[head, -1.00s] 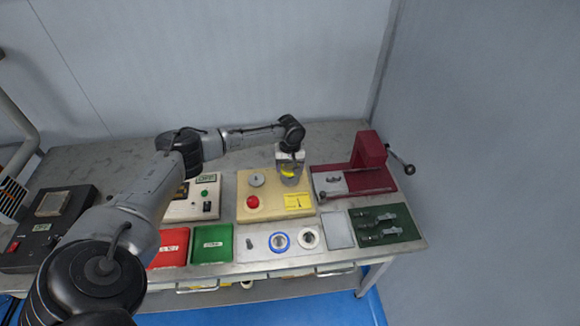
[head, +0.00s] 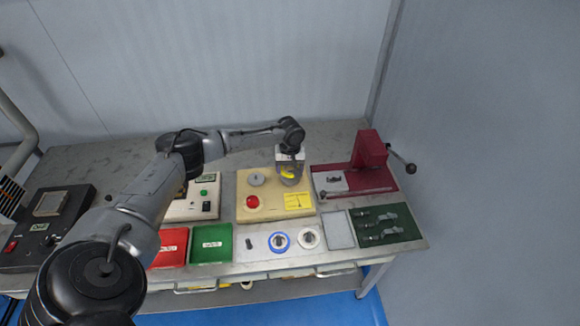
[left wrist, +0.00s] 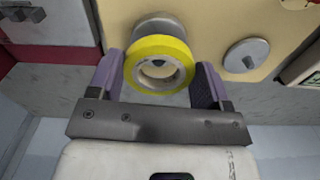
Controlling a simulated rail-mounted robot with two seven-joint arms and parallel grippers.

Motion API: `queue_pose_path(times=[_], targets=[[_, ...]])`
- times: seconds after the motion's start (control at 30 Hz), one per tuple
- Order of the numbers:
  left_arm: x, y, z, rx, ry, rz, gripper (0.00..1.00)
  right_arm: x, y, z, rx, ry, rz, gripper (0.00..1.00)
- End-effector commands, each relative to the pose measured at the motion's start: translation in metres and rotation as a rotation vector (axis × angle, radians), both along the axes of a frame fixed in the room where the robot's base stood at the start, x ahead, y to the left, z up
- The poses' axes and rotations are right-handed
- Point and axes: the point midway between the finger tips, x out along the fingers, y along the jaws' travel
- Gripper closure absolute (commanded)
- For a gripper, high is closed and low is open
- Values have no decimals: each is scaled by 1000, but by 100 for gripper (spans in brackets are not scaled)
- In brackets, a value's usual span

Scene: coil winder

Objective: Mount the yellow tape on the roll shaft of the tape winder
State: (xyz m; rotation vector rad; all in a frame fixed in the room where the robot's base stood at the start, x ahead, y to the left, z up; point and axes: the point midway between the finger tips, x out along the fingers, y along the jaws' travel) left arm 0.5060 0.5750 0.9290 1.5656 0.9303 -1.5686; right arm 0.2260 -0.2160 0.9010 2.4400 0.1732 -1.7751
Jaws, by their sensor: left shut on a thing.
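The yellow tape (left wrist: 161,46) is a ring held between the two fingers of my left gripper (left wrist: 160,82). In the head view the left gripper (head: 291,178) and the tape (head: 288,173) are over the back right part of the beige tape winder (head: 243,214). In the left wrist view a round grey metal roll shaft (left wrist: 158,22) shows just beyond the tape, partly hidden by it. I cannot tell whether the tape touches the shaft or is around it. A dark part shows through the tape's hole. My right gripper is in neither view.
The winder also carries a grey disc (head: 256,180), a red button (head: 252,202) and a yellow label (head: 298,201). A dark red press (head: 370,150) with a lever stands to the right. A blue ring (head: 279,242) and a white ring (head: 308,237) lie in front.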

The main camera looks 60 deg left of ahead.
Motion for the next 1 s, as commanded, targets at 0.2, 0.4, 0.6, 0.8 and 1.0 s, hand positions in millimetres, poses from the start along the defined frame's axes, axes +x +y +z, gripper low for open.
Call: queue_pose_path(times=[0.2,0.4,0.6,0.8,1.0], targets=[[0,-1,-7,0,0,0,51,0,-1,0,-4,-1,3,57],[0,0,-12,0,0,0,51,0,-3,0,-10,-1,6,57],[0,0,-18,0,1,0,51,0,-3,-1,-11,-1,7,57],[0,-1,-24,-1,0,-1,51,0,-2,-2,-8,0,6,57],[0,0,-30,-1,0,0,51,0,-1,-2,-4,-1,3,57]])
